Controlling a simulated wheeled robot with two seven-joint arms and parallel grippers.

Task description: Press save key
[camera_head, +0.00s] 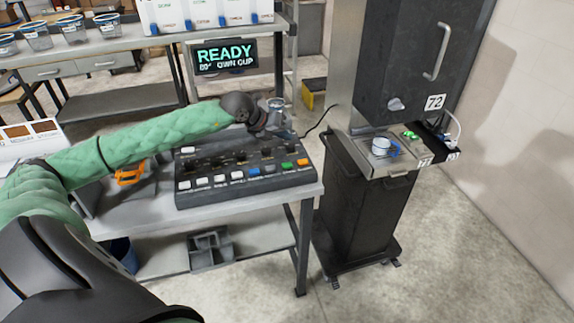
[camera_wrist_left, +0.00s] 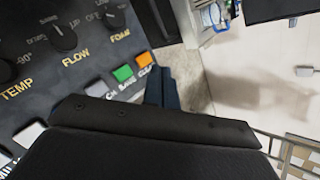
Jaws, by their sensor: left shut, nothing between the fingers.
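The dark control panel (camera_head: 250,194) lies on the grey table. Its front row has several coloured keys. The green save key (camera_head: 287,166) is near the right end, between a grey key and the orange clear key (camera_head: 302,162). In the left wrist view the green save key (camera_wrist_left: 123,73) shows beside the orange key (camera_wrist_left: 144,59), its label partly legible. My left gripper (camera_head: 284,132) is above the panel's back right part, in the air. Its shut, empty fingers (camera_wrist_left: 161,76) appear just beside the orange key in the wrist view. My right gripper is not in view.
A display reading READY (camera_head: 225,56) stands behind the panel. An orange-handled object (camera_head: 129,175) lies left of the panel. Cups line the back shelf (camera_head: 120,45).

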